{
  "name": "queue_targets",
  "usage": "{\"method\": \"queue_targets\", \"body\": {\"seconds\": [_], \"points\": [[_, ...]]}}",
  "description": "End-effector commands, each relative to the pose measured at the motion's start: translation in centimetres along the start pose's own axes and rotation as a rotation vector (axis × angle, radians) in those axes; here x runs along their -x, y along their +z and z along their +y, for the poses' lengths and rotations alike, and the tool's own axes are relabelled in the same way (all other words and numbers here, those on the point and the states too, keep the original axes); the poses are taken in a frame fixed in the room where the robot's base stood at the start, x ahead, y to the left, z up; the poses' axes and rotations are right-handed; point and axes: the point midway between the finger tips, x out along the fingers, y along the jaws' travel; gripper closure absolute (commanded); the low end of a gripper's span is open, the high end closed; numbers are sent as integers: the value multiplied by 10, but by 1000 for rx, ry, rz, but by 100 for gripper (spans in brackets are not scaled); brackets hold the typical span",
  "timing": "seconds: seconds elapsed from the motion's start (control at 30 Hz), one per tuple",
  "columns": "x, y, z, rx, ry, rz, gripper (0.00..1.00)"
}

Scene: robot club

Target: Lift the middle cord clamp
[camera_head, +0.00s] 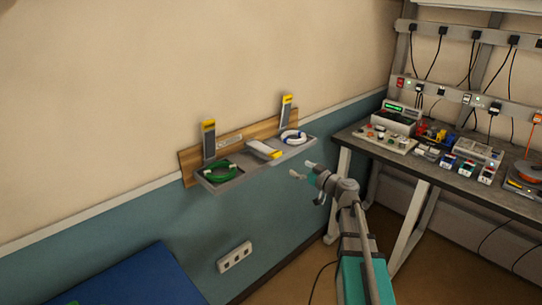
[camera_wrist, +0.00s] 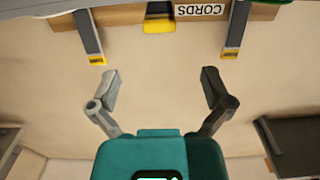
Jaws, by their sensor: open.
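The middle cord clamp (camera_head: 264,151) is a light grey lever with a yellow end, lying lowered across the wall shelf (camera_head: 240,177). Its yellow end (camera_wrist: 160,22) shows at the top centre of the wrist view. The left clamp (camera_head: 209,140) and right clamp (camera_head: 287,110) stand raised. In the wrist view, which is upside down, raised clamps show on the left (camera_wrist: 90,38) and right (camera_wrist: 235,35). My gripper (camera_head: 304,170) is open and empty, in front of the shelf and apart from it. In the wrist view the fingers (camera_wrist: 161,75) are spread, with the middle clamp beyond the gap.
A green cord (camera_head: 219,171) lies at the shelf's left, a blue and white cord (camera_head: 293,137) at its right. A workbench (camera_head: 430,165) with devices stands right. A blue surface (camera_head: 140,280) is lower left.

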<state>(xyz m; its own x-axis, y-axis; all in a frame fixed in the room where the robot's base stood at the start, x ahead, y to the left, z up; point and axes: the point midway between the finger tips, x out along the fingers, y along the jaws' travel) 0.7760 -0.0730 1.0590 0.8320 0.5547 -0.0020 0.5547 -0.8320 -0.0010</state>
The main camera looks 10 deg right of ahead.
Motion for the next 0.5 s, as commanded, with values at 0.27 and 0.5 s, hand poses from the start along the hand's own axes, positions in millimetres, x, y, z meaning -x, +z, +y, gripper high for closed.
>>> {"method": "queue_targets", "body": {"seconds": [0.27,0.5], "points": [[0,-1,0,2,2,3,0],[-4,0,0,1,1,2,0]]}}
